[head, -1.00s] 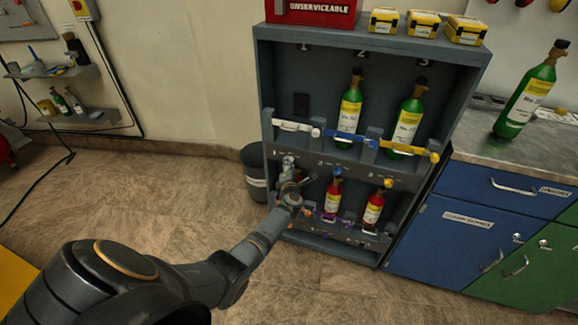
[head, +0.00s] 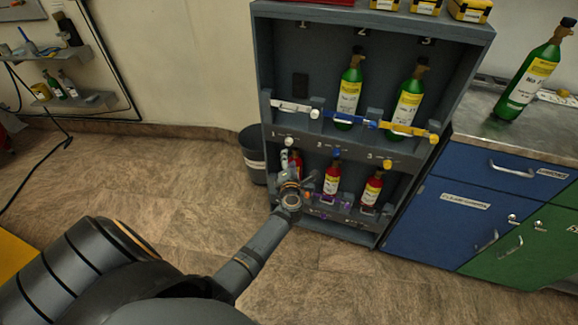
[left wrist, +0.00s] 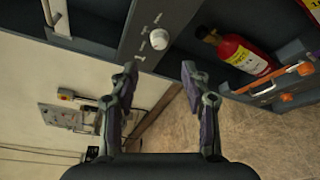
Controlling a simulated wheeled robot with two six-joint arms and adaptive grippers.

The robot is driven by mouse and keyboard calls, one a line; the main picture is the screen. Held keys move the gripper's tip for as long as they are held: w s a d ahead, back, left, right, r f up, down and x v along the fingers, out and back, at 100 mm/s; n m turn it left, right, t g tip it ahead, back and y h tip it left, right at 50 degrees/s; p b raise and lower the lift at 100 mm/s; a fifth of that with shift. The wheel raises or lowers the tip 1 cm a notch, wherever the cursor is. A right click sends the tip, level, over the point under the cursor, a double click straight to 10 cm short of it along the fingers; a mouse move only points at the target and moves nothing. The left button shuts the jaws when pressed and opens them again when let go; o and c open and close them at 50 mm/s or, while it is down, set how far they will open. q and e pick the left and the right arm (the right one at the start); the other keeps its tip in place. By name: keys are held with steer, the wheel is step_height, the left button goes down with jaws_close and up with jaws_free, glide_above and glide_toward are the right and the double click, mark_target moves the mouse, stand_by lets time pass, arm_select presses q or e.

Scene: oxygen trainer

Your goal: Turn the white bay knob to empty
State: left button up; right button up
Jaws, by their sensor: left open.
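The white knob (head: 289,141) sits on the grey strip under the first bay, beneath the number 1. In the left wrist view the white knob (left wrist: 159,39) lies ahead of my left gripper (left wrist: 159,70), between the lines of its two spread fingers and beyond the tips. Nothing is between the fingers, and they appear apart from the knob. In the head view my left gripper (head: 295,169) is in front of the lower row, just below the knob. Small markings flank the knob but are too small to read. My right gripper is not in view.
The blue knob (head: 336,153) and yellow knob (head: 387,163) are on the same strip. Red bottles (head: 331,184) stand below, green bottles (head: 348,92) above. The first upper bay has no bottle. A bin (head: 252,155) stands left of the rack, blue cabinets (head: 452,207) right.

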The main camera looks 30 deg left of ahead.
arm_select(q)
steer(key=v, duration=0.3)
stand_by(0.5)
steer(key=s+d+f+m+g+h+p, duration=0.2)
steer(key=s+d+f+m+h+p, duration=0.2)
steer(key=s+f+m, duration=0.7)
steer(key=s+d+f+m+g+h+p, duration=0.2)
steer(key=s+d+f+m+h+p, duration=0.2)
steer(key=s+f+m, duration=0.5)
steer(key=s+a+f+m+g+p, duration=0.1)
steer(key=s+f+m+g, duration=0.3)
steer(key=s, duration=1)
steer(key=s+f+m+g+p, duration=0.1)
steer(key=s+f+m+g, duration=0.3)
steer(key=s, duration=1)
step_height(320, 180, down, 4)
steer(key=m, duration=0.2)
steer(key=shift+a+f+m+h+p, duration=0.2)
steer(key=shift+a+m+h+p, duration=0.1)
steer(key=shift+a+p, duration=0.1)
